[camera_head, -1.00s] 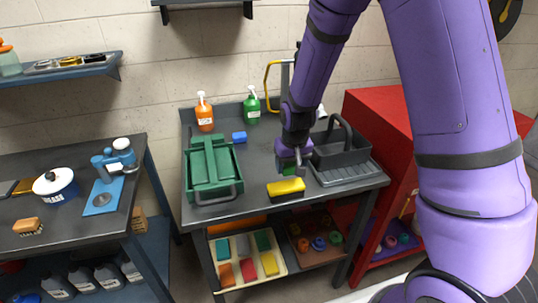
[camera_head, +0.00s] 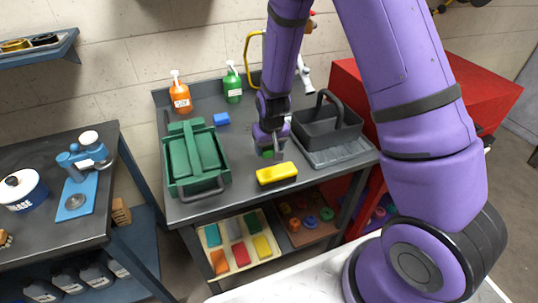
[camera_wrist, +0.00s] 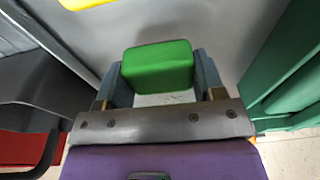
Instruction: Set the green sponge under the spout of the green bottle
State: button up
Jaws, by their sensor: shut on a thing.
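The green sponge (camera_wrist: 157,66) is between the two fingers of my gripper (camera_wrist: 158,82) in the wrist view, and the gripper is shut on it. In the head view my gripper (camera_head: 268,150) is over the middle of the grey table, behind the yellow sponge, and only a little green of the held sponge shows. The green bottle (camera_head: 232,88) with a white pump spout stands upright at the back of the table, left of and behind my gripper. The spot at the foot of the green bottle looks bare.
An orange bottle (camera_head: 180,97) and a blue sponge (camera_head: 221,119) are near the green bottle. A green toolbox (camera_head: 194,158) stands at left, a yellow sponge (camera_head: 276,173) at the front edge. A dark caddy (camera_head: 326,125) and a grey ribbed tray (camera_head: 345,152) are at right.

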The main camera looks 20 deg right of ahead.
aim_at(269, 162)
jog(key=shift+f, duration=1.8)
jog(key=shift+f, duration=0.15)
jog(key=o, duration=0.9)
jog(key=r, duration=0.4)
jog(key=s+r, duration=0.1)
jog(key=r, duration=0.3)
jog(key=s+r, duration=0.1)
jog(key=r, duration=0.3)
jog(key=shift+r, duration=0.15)
